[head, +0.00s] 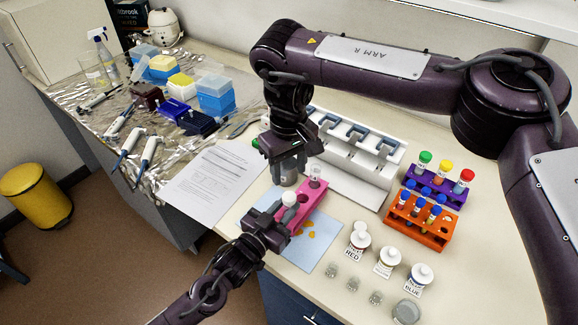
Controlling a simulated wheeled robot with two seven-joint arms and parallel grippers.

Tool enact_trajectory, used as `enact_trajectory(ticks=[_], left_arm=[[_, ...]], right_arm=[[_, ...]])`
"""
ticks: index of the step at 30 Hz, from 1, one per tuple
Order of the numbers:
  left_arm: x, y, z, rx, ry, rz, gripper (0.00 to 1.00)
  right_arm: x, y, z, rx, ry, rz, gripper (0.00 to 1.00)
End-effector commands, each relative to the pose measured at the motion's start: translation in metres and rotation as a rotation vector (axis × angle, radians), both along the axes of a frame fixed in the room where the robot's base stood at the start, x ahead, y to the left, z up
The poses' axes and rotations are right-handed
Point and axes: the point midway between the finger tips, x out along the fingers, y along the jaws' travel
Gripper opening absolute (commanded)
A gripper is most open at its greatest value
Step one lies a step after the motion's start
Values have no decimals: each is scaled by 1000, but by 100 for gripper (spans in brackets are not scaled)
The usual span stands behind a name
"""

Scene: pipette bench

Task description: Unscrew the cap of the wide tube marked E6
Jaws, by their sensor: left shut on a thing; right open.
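A pink rack (315,195) stands on a light blue mat (318,246) in the middle of the bench. A white-capped tube (289,198) is at its near left end; no marking E6 is readable on it. My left gripper (279,217) is beside that end and appears shut on this tube, below its white cap. My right gripper (289,176) is open, just behind and above the white cap, apart from it. A clear tube (315,176) with no visible cap stands at the far end of the pink rack.
A purple rack (439,188) holds tubes with green, yellow and red caps. An orange rack (418,227) holds several blue-capped tubes. White-lidded bottles (388,262) stand at the front right. A white stand (350,165) is behind. Orange pieces (311,235) lie on the mat.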

Motion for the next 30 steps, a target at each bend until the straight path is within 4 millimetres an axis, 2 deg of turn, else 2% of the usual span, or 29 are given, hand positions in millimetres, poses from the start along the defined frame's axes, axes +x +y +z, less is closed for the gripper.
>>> enact_trajectory(ticks=[5,12,18,22,30], left_arm=[[0,0,0,0,0,0,0],[0,0,0,0,0,0,0],[0,0,0,0,0,0,0],[0,0,0,0,0,0,0],[0,0,0,0,0,0,0]], right_arm=[[0,0,-11,1,3,-47,48],[-1,0,-48,1,6,-47,48],[-1,0,-72,-1,3,-44,48],[0,0,-79,-1,1,-43,48],[0,-1,-80,-1,1,-43,48]])
